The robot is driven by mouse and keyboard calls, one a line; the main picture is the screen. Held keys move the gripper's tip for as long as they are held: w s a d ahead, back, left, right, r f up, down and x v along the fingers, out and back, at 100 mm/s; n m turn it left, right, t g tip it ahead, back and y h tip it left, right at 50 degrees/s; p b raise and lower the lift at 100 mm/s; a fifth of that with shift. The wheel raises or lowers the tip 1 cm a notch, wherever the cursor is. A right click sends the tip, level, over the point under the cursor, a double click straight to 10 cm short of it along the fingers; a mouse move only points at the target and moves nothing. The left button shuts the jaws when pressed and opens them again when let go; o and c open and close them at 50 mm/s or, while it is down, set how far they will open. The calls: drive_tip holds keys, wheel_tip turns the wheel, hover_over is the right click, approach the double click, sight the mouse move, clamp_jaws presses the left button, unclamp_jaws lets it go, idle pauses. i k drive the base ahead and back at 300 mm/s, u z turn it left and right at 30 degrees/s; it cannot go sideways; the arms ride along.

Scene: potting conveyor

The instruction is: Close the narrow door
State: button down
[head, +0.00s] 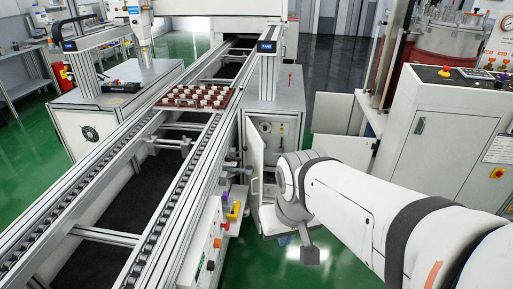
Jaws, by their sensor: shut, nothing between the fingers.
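The narrow door (254,156) is a tall white panel on the front of the grey cabinet (277,97) beside the conveyor. It stands open, swung out toward me, with a small handle low on it. Round fittings show in the cabinet's opening to its right. My arm comes in from the lower right, and its wrist covers the lower right part of the opening. My gripper (309,255) points down, right of and nearer to me than the door. It is shut and empty, and it looks apart from the door.
The conveyor (185,172) runs along the left and carries a brown tray (172,96) of small pots. A control box (212,232) with buttons sits on its near side. A white machine cabinet (440,150) stands right, with open panels (342,151) beside it. Green floor shows below my gripper.

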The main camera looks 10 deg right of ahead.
sight(254, 143)
drive_tip(key=z, duration=0.25)
drive_tip(key=i, duration=1.05)
drive_tip(key=z, duration=0.35)
